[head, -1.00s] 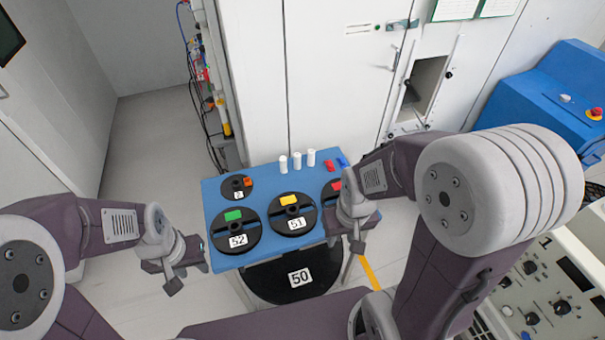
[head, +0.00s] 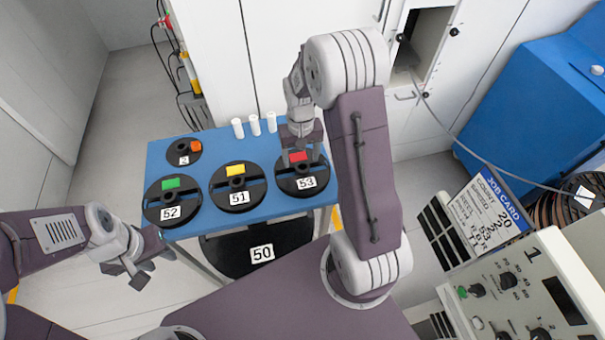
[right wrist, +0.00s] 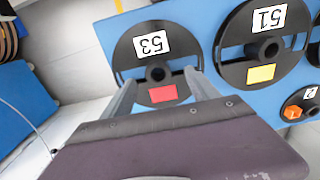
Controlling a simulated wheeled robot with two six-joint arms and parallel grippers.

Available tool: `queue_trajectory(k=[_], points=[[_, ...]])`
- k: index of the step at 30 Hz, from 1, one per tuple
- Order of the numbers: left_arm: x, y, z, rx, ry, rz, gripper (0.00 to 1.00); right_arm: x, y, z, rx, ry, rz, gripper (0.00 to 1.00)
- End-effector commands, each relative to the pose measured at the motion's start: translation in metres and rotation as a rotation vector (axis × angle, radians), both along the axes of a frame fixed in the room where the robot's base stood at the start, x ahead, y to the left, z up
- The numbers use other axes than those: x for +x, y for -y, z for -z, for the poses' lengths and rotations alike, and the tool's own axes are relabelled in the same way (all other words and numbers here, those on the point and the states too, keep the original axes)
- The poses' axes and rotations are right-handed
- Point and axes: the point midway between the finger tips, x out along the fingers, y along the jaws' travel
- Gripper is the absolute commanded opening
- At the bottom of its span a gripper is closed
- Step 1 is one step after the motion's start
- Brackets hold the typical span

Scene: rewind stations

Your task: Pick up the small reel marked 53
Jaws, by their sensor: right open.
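The small reel marked 53 (head: 291,182) is a black disc with a red block and a white label, lying at the right end of the blue table (head: 214,211). It also shows in the right wrist view (right wrist: 126,57), hub and label facing the camera. My right gripper (head: 300,157) is over this reel's far part. In the right wrist view its two open fingers (right wrist: 158,88) stand on either side of the red block and hub, with nothing held. I cannot tell whether they touch the reel. My left gripper (head: 134,274) hangs left of the table, away from the reels; its jaw state is unclear.
Reel 51 (head: 222,198) lies close beside reel 53, with reel 52 (head: 157,213) further left and small reel 2 (head: 179,159) behind. Several white cylinders (head: 254,125) stand at the back edge. Large reel 50 (head: 232,260) is below the table front. A control panel (head: 497,313) stands right.

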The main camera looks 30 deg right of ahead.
Motion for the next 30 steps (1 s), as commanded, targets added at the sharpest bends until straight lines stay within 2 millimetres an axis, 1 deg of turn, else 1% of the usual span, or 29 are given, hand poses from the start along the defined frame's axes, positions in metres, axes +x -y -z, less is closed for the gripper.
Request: queue_trajectory(k=[1, 2, 7, 8, 12, 15, 18, 23, 26, 27, 29, 30], points=[[0.000, 0.000, 0.000, 0.000, 0.000, 0.000, 0.36, 0.000, 0.000, 0.007, 0.000, -0.002, 0.000, 0.69], [0.000, 0.000, 0.001, 0.000, 0.000, 0.000, 0.36, 0.000, 0.000, 0.009, 0.000, -0.001, 0.000, 0.69], [0.000, 0.000, 0.001, 0.000, 0.000, 0.000, 0.36, 0.000, 0.001, 0.016, 0.000, 0.000, 0.000, 0.69], [0.000, 0.000, 0.001, 0.000, -0.001, 0.000, 0.36, 0.000, 0.002, 0.020, 0.000, -0.001, 0.000, 0.69], [0.000, 0.000, 0.000, 0.000, -0.001, 0.000, 0.36, 0.000, 0.007, 0.047, 0.001, -0.003, 0.000, 0.69], [0.000, 0.000, 0.001, 0.000, -0.001, 0.000, 0.36, 0.001, 0.006, 0.060, 0.000, -0.001, -0.001, 0.69], [0.000, 0.000, 0.001, 0.000, -0.001, 0.000, 0.36, 0.002, 0.006, 0.064, 0.000, 0.002, -0.001, 0.69], [0.000, 0.000, 0.001, 0.000, -0.001, 0.000, 0.36, 0.002, 0.006, 0.064, -0.001, 0.003, -0.001, 0.69], [0.000, 0.000, 0.001, 0.000, -0.001, 0.000, 0.36, 0.002, 0.006, 0.064, -0.001, 0.003, -0.001, 0.44], [0.000, 0.000, 0.001, 0.000, -0.001, 0.000, 0.36, 0.002, 0.006, 0.064, 0.000, 0.002, -0.001, 0.33], [0.000, 0.000, 0.001, 0.000, -0.001, 0.000, 0.36, 0.002, 0.006, 0.064, 0.000, 0.002, -0.001, 0.16], [0.000, 0.000, 0.001, 0.000, -0.001, 0.000, 0.36, 0.002, 0.006, 0.064, 0.000, 0.002, -0.001, 0.05]])
